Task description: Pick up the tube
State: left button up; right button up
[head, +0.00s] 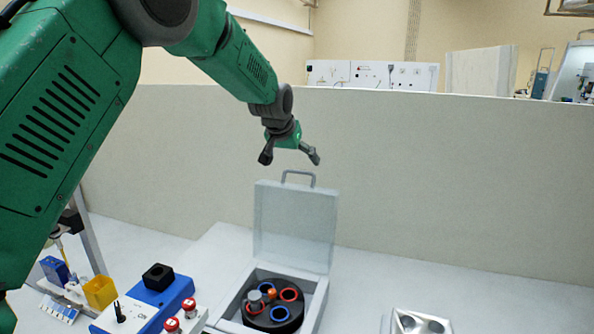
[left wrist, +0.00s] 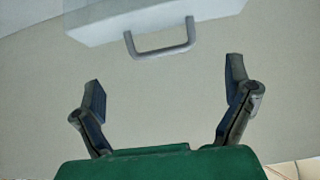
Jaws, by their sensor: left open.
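My left gripper (head: 291,156) is open and empty, above the handle of the raised lid (head: 294,225) of a grey box (head: 316,308). In the left wrist view its two fingers (left wrist: 166,78) are spread wide, with the lid handle (left wrist: 162,50) beyond them. The box holds a dark round rotor (head: 262,322) with red and blue rings. A small orange-topped piece (head: 271,293) in the rotor may be the tube, but it is too small to be sure. A grey knob (head: 255,299) stands beside it. My right gripper is not in view.
A blue and white device (head: 150,300) with a black block on top stands left of the box. A yellow bin (head: 100,291) is further left. A metal holder (head: 420,322) is at right. A grey partition (head: 430,170) rises behind.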

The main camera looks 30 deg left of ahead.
aim_at(254, 297)
jog(key=k+l, duration=0.15)
jog(key=k, duration=0.35)
jog(key=k+l, duration=0.2)
jog(key=k, duration=0.25)
jog(key=k+l, duration=0.15)
jog(key=k, duration=0.35)
